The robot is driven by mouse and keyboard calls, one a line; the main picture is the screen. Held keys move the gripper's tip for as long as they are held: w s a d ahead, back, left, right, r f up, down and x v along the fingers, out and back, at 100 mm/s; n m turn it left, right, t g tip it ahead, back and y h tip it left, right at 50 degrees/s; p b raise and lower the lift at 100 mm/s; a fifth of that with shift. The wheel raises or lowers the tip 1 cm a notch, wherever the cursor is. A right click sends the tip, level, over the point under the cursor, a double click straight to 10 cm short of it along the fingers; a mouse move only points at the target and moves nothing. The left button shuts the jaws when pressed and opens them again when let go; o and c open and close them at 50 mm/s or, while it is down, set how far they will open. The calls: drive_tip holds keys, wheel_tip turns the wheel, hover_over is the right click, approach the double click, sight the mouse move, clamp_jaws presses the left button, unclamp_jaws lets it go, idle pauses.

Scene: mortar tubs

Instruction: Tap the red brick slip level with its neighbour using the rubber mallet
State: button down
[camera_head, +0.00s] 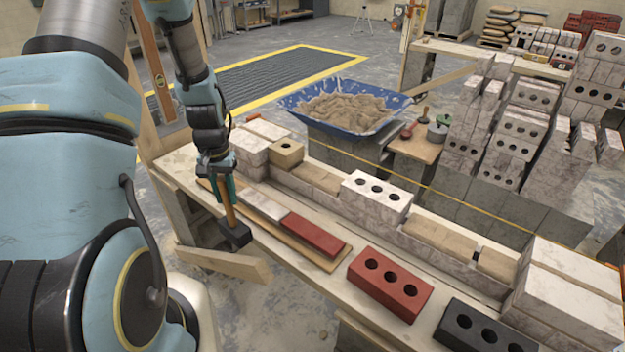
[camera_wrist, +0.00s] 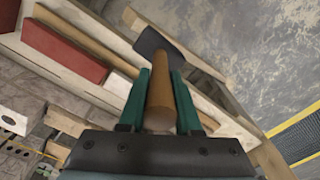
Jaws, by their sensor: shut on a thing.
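The rubber mallet has a wooden handle and a black head (camera_head: 234,236). My gripper (camera_head: 228,192) is shut on its handle, and the head hangs down just off the front edge of the bench. In the wrist view the handle (camera_wrist: 160,104) sits between the green fingers, with the dark head (camera_wrist: 158,42) beyond them. The red brick slip (camera_head: 313,236) lies flat on a tan board on the bench, right of the mallet and apart from it. It also shows in the wrist view (camera_wrist: 62,52). Its neighbour, a whitish slip (camera_head: 262,205), lies end to end with it.
A red brick with three holes (camera_head: 389,283) and a black one (camera_head: 484,330) stand on the bench to the right. A low block wall (camera_head: 445,262) with a yellow string runs behind. A blue mortar tub (camera_head: 345,108) stands beyond it.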

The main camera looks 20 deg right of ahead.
drive_tip(key=s+d+r+m, duration=0.1)
drive_tip(key=s+d+m, duration=0.1)
drive_tip(key=d, duration=0.4)
drive_tip(key=s+d+r+m+b, duration=0.1)
drive_tip(key=s+d+r+m, duration=0.1)
drive_tip(key=d, duration=0.5)
drive_tip(key=s+d+r+m+b, duration=0.1)
drive_tip(key=s+d+r+m, duration=0.1)
drive_tip(key=d, duration=0.5)
drive_tip(key=s+m, duration=0.1)
drive_tip(key=m, duration=0.1)
drive_tip(key=shift+s+d+m, duration=0.15)
drive_tip(key=shift+s+m, duration=0.15)
drive_tip(key=shift+m, duration=0.1)
drive_tip(key=shift+r, duration=0.1)
drive_tip(key=shift+r+p, duration=0.15)
drive_tip(key=shift+p, duration=0.3)
